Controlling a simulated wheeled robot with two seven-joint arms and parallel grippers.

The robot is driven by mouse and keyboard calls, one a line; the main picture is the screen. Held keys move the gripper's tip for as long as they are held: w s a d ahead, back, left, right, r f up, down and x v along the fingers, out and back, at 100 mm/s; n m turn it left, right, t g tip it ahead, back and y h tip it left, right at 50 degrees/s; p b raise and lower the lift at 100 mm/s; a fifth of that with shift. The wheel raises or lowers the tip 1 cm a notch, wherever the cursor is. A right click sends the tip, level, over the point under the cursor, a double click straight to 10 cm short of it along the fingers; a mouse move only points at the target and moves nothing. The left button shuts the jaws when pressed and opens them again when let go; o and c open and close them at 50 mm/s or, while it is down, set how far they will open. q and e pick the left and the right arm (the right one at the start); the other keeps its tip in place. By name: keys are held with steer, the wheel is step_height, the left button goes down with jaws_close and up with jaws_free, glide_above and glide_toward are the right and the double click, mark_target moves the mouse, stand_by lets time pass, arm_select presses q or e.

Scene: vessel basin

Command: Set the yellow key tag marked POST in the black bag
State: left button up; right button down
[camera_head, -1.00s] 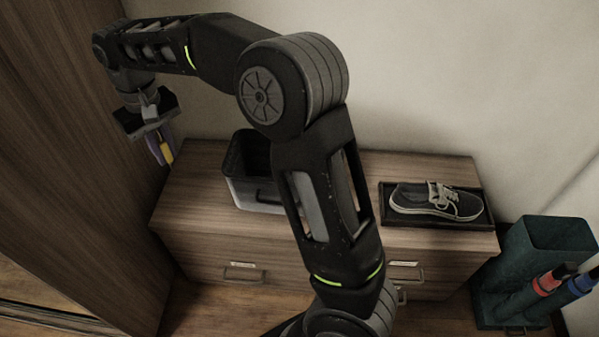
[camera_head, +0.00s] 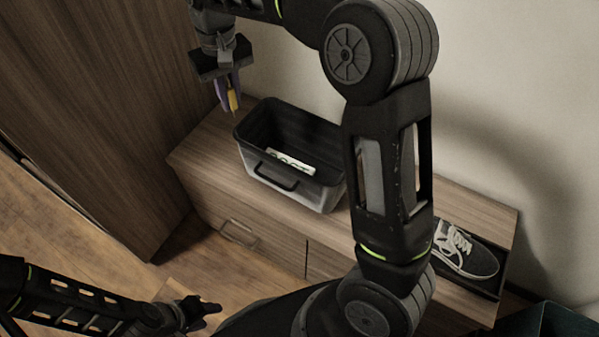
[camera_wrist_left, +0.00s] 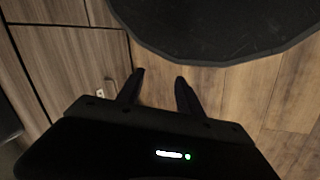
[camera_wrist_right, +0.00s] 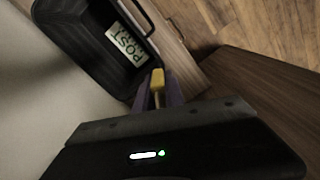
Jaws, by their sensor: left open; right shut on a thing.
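My right gripper (camera_head: 231,98) is shut on a small yellow tag (camera_head: 234,102), held above the cabinet top, left of and above the black bag. The tag (camera_wrist_right: 157,80) sticks out between the purplish fingers in the right wrist view; no marking on it is readable. The black bag (camera_head: 327,195), open-topped with a greyish lower front and a handle, stands on the cabinet. A pale card (camera_wrist_right: 127,44) reading POST shows at the bag in the right wrist view; I cannot tell if it is fixed there. My left gripper (camera_wrist_left: 160,88) is open and empty, low at the left.
The wooden cabinet (camera_head: 205,160) has drawers with handles. A dark sneaker (camera_head: 468,254) sits in a tray (camera_head: 494,280) at its right end. A dark green stand (camera_head: 550,322) is at the lower right. A tall wooden panel (camera_head: 100,100) rises at the left, close to my right gripper.

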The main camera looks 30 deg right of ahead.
arm_select(q)
steer(key=shift+o, duration=1.4)
steer(key=shift+f, duration=0.15)
steer(key=o, duration=0.4)
step_height(320, 180, down, 3)
steer(key=b, duration=0.3)
steer(key=shift+r, duration=0.2)
steer(key=shift+f+b, duration=1.1)
steer(key=shift+f, duration=0.05)
arm_select(e)
steer(key=s+d+f+n, duration=0.5)
steer(key=d+f+n, duration=0.2)
steer(key=d+n, duration=0.2)
steer(key=s+d+f+n, duration=0.4)
steer(key=d+f+n, duration=0.3)
steer(key=n, duration=0.7)
steer(key=shift+s+d+f, duration=0.15)
steer(key=shift+s+d, duration=0.25)
steer(key=shift+d, duration=0.55)
